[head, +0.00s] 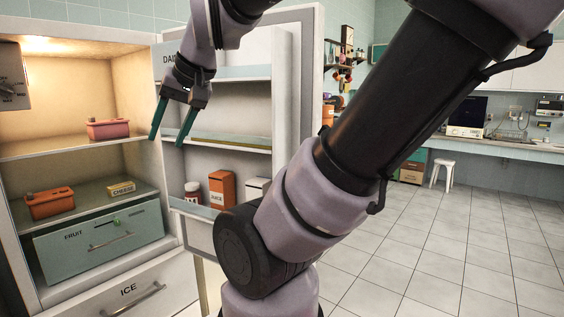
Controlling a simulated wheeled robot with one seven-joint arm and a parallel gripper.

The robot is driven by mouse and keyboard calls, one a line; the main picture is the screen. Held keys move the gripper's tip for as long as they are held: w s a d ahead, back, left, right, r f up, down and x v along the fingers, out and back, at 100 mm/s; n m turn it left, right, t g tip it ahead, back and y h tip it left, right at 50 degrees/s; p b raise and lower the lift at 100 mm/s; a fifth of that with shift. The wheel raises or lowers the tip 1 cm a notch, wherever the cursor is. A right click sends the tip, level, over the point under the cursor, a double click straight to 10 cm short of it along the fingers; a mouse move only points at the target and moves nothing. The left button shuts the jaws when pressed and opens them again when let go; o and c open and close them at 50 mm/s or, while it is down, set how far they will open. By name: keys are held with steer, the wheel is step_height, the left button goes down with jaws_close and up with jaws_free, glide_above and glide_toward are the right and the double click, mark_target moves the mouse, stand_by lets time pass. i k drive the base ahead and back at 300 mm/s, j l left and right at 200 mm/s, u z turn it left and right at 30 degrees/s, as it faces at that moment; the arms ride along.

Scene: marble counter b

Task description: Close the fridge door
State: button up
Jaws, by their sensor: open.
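The fridge (165,180) stands open at the left, with its lit inside showing. The fridge door (308,90) is swung wide open to the right, its shelved inner side facing me. My gripper (169,141) is open and empty, with two green fingers pointing down. In the picture it lies in front of the seam between the fridge body and the door shelves. I cannot tell whether it touches either. My arm covers part of the door's lower right.
The door shelves hold a juice carton (222,189) and a jar (193,192). Inside are a fruit drawer (100,243), a cheese box (121,188) and two reddish containers (50,203). A white stool (442,172) stands far right. The tiled floor (450,245) at right is clear.

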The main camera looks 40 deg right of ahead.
mark_target(266, 100)
steer(key=k+l+u, duration=0.15)
steer(key=l, duration=0.4)
steer(key=k+l+u, duration=0.2)
steer(key=l, duration=0.35)
steer(key=k+l+u, duration=0.15)
steer(key=l, duration=0.35)
steer(key=k+l+u, duration=0.2)
steer(key=k+l, duration=0.2)
steer(key=k+l+u, duration=0.15)
steer(key=k+l, duration=0.15)
steer(key=l, duration=0.2)
steer(key=l+u, duration=0.4)
steer(key=l, duration=1.55)
steer(key=k+l, duration=0.2)
steer(key=k, duration=0.35)
